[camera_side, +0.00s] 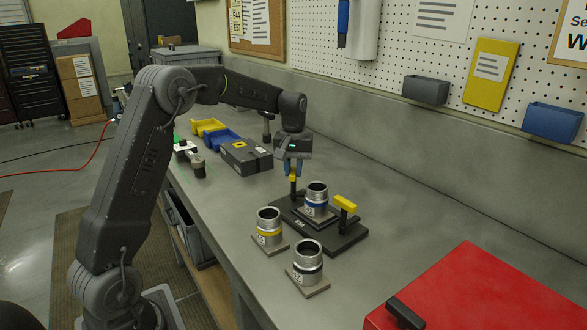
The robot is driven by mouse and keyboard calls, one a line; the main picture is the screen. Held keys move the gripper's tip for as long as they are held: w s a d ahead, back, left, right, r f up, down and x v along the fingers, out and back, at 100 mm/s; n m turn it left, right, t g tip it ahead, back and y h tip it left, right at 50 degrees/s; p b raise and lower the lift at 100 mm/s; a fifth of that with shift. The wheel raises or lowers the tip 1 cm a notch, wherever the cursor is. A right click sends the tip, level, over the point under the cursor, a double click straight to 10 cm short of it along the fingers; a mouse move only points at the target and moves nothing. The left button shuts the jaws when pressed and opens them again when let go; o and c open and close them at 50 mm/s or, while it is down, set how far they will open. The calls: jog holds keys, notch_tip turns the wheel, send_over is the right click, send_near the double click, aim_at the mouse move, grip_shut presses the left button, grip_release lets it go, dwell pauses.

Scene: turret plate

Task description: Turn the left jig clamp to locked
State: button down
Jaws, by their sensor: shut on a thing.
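The dark jig plate (348,239) lies on the grey bench. A metal cylinder with a blue band (316,189) stands upright on it. The left jig clamp (292,178) has a yellow handle on a dark post at the plate's far left. The handle's exact angle is hard to tell. The right jig clamp (345,203) has a yellow bar handle on a post, with nothing touching it.
A yellow-banded cylinder (268,226) and another cylinder (307,258) stand on small bases in front of the plate. A red toolbox (480,290) is at the lower right. A dark box (246,156) and blue and yellow bins (208,127) sit behind. The bench right of the plate is clear.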

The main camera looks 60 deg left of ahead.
jog(key=m, duration=0.4)
jog(key=shift+m, duration=0.3)
jog(key=m, duration=0.4)
jog(key=shift+r+m, duration=0.1)
jog(key=shift+m, duration=0.2)
jog(key=c, duration=1)
grip_release()
jog(key=shift+c, duration=0.2)
notch_tip(320, 180, up, 14)
jog(key=shift+d, duration=0.1)
